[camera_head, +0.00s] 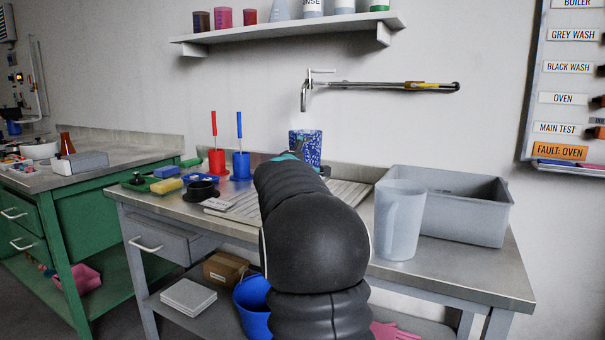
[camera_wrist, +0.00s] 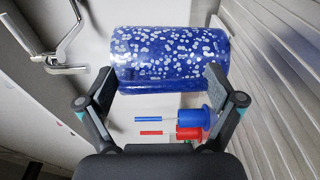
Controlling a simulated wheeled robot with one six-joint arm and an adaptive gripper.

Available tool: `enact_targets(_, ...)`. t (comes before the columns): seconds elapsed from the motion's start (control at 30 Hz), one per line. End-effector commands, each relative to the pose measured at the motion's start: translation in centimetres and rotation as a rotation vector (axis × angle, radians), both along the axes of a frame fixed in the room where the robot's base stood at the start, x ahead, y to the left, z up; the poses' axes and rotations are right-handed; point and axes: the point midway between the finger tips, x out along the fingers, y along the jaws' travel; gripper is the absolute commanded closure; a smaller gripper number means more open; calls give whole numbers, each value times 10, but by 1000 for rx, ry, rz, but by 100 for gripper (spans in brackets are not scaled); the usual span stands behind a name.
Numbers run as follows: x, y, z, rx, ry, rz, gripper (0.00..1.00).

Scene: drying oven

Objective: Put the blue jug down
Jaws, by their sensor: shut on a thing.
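The blue jug (camera_head: 306,147) has white speckles and stands upright above the far end of the ribbed draining board (camera_head: 243,207), near the wall. In the wrist view the jug (camera_wrist: 172,48) fills the space between the fingers, turned sideways by the camera's roll. My gripper (camera_wrist: 160,80) is shut on it, one finger on each side. In the head view my gripper (camera_head: 291,156) is mostly hidden behind my arm. I cannot tell whether the jug's base touches the board.
A tap (camera_head: 305,92) hangs on the wall above the jug. Red (camera_head: 216,161) and blue (camera_head: 241,165) holders with brushes stand to the left. A shelf (camera_head: 290,33) is overhead.

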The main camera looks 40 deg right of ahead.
Motion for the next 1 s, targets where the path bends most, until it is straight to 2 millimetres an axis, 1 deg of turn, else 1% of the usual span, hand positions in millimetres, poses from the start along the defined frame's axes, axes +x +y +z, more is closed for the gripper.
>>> enact_targets(0.17, 5, 5, -5, -2, -1, -1, 69)
enact_targets(0.4, 5, 5, -37, -2, 1, -1, 69)
enact_targets(0.5, 5, 5, -43, -2, -1, -1, 69)
enact_targets(0.9, 5, 5, -45, -2, -1, -1, 69)
enact_targets(0.93, 5, 5, -47, 0, 0, 0, 3)
enact_targets(0.97, 5, 5, -47, 0, 0, 0, 0)
enact_targets(1.0, 5, 5, -47, 0, 0, 0, 0)
